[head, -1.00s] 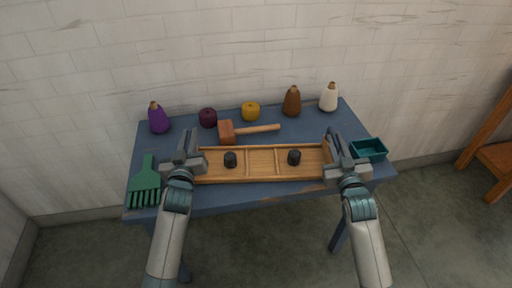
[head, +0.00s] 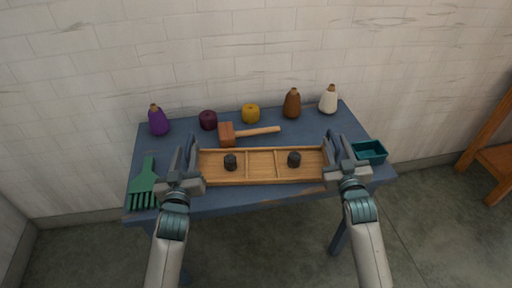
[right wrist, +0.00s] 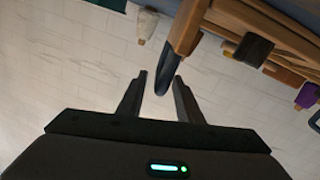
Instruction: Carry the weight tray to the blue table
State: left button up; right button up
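The weight tray (head: 262,181) is a long wooden tray with dividers, lying on the blue table (head: 300,199) along its front part. Two dark weights (head: 230,162) (head: 294,159) stand in it, in the left and right parts. My left gripper (head: 184,152) is open and empty just off the tray's left end. My right gripper (head: 339,146) is at the tray's right end. In the right wrist view its fingers (right wrist: 160,85) are apart, with a dark piece at the tray's end near the tips. I cannot tell whether they touch it. The tray also shows there (right wrist: 232,15).
A green brush (head: 144,183) is at left, a teal bin (head: 371,151) at right.

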pick_arm(q)
jog(key=s, duration=0.5)
jog(key=shift+s+d, duration=0.25)
jog(key=shift+s, duration=0.15)
pick_arm(e)
jog(key=s+d, duration=0.1)
jog(key=s, duration=1.1)
jog(key=shift+d, duration=0.1)
dwell(0.4)
